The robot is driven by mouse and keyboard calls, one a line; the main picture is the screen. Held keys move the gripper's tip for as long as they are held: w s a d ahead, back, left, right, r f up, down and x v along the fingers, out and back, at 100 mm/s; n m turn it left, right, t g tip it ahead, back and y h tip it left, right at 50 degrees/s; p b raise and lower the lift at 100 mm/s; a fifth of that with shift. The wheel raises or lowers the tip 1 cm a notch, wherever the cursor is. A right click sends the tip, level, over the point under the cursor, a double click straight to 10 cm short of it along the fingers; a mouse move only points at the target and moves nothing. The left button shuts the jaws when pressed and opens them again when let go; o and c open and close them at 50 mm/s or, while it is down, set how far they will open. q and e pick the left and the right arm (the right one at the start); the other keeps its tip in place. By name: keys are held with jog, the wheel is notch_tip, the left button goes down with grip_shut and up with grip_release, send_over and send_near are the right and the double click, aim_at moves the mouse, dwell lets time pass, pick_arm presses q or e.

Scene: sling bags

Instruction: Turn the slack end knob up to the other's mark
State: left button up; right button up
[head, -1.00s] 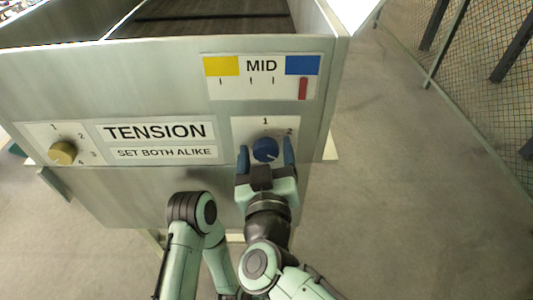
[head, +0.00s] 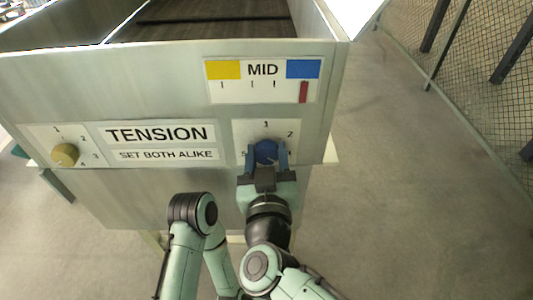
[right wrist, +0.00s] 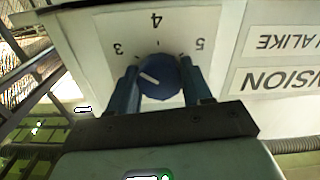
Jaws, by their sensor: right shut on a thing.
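The blue knob (head: 267,152) sits on the right dial plate of the grey box. My right gripper (head: 267,160) is shut on it from both sides. In the right wrist view the blue knob (right wrist: 160,80) sits between the two fingers, with 3, 4 and 5 showing around it upside down. Its white line lies slanted, its outer end roughly towards the 3. The yellow knob (head: 65,154) is on the left dial plate, untouched; its pointer is too small to read. My left gripper is out of view.
A MID gauge (head: 262,80) above the blue knob has yellow and blue blocks and a red bar (head: 303,92) under the blue one. A TENSION sign (head: 160,134) lies between the dials. Open floor and a mesh fence (head: 480,100) are on the right.

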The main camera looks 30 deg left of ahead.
jog(key=m, duration=0.3)
jog(key=shift+f, duration=0.1)
jog(key=m, duration=0.4)
jog(key=m+b, duration=0.1)
jog(key=m, duration=0.3)
jog(key=shift+f+m, duration=0.1)
jog(key=shift+m, duration=0.2)
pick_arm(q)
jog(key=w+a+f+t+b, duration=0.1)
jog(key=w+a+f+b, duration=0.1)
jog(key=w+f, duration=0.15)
pick_arm(e)
jog(key=m, duration=0.4)
jog(key=shift+m, duration=0.7)
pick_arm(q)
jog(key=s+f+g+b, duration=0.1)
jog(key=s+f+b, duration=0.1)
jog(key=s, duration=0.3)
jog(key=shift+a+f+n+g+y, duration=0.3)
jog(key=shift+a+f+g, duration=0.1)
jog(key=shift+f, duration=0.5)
pick_arm(e)
jog(key=shift+m, duration=2.7)
jog(key=shift+a, duration=0.1)
jog(key=o, duration=1)
jog(key=shift+r, duration=0.2)
